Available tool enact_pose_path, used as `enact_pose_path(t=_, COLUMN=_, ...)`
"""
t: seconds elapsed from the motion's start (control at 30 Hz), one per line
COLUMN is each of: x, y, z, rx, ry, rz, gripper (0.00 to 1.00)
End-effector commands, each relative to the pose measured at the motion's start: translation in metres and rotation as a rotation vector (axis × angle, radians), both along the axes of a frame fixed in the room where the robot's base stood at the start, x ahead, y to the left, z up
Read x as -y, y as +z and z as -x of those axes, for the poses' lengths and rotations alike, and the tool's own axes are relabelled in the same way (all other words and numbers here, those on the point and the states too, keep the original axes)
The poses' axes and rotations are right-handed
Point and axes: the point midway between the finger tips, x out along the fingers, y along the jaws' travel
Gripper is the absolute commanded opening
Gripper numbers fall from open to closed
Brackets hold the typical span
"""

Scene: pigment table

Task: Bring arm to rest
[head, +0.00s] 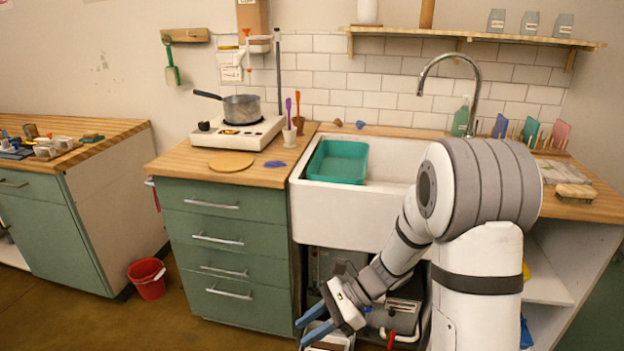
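My gripper (313,322) hangs low in front of the open space under the sink, at the bottom middle of the head view. Its two blue-grey fingers stand apart with nothing seen between them. My arm reaches down and to the left from the right side of the view, bent at the elbow, and covers part of the sink (335,216) and the space below it.
A green drawer cabinet (222,240) stands left of my gripper. A teal tub (338,162) sits in the sink. A pot (242,108) stands on a hot plate.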

Motion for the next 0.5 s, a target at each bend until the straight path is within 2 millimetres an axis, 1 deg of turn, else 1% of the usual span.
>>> enact_pose_path(t=0.03, x=0.007, y=0.031, z=0.011, rx=0.086, ry=0.066, rz=0.037, gripper=0.33)
enact_pose_path(t=0.1, x=0.018, y=0.054, z=0.025, rx=0.198, ry=0.164, rz=0.093, gripper=0.33)
enact_pose_path(t=0.3, x=0.055, y=0.116, z=0.061, rx=0.508, ry=0.448, rz=0.261, gripper=0.33)
enact_pose_path(t=0.47, x=0.089, y=0.164, z=0.084, rx=0.739, ry=0.685, rz=0.411, gripper=0.33)
enact_pose_path(t=0.5, x=0.097, y=0.176, z=0.089, rx=0.795, ry=0.744, rz=0.449, gripper=0.33)
